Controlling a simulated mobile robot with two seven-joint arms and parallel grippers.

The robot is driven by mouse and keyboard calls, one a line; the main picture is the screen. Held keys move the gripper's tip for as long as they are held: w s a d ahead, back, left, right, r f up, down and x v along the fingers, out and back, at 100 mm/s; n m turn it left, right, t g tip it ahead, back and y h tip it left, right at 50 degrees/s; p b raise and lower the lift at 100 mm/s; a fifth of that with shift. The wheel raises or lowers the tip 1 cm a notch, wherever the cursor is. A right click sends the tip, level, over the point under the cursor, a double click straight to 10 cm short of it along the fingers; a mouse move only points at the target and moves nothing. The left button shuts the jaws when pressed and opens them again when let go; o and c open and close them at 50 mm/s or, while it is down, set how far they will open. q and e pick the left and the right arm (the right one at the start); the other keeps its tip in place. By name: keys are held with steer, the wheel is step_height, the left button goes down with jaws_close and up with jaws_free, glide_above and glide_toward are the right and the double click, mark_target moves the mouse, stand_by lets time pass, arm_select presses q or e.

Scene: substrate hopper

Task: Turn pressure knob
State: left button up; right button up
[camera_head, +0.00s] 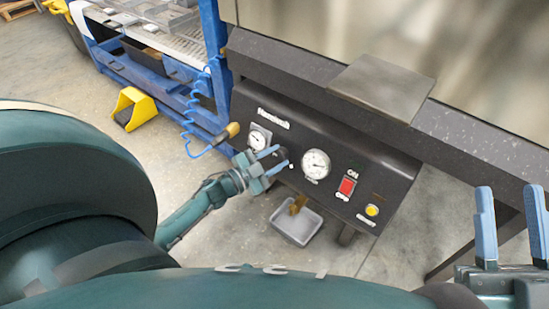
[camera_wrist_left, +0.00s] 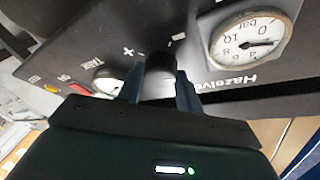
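The black pressure knob (camera_wrist_left: 160,72) sits on the dark control panel (camera_head: 330,140), with plus and minus marks beside it in the left wrist view. My left gripper (camera_wrist_left: 160,88) has its two fingers on either side of the knob, spread apart; I cannot tell whether they touch it. In the head view my left gripper (camera_head: 273,160) is at the panel face between two round gauges, and it partly hides the knob (camera_head: 282,154). A pressure gauge (camera_wrist_left: 250,42) marked in bar is right of the knob in the wrist view. My right gripper (camera_head: 511,225) is open and empty at the right.
The panel also carries a gauge (camera_head: 316,164), a red switch (camera_head: 347,186) and a yellow button (camera_head: 372,210). A grey bin (camera_head: 297,226) stands below. A blue frame (camera_head: 160,80) with a coiled hose is at left. A metal plate (camera_head: 381,99) lies on top.

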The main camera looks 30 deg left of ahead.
arm_select(q)
steer(key=c, duration=0.4)
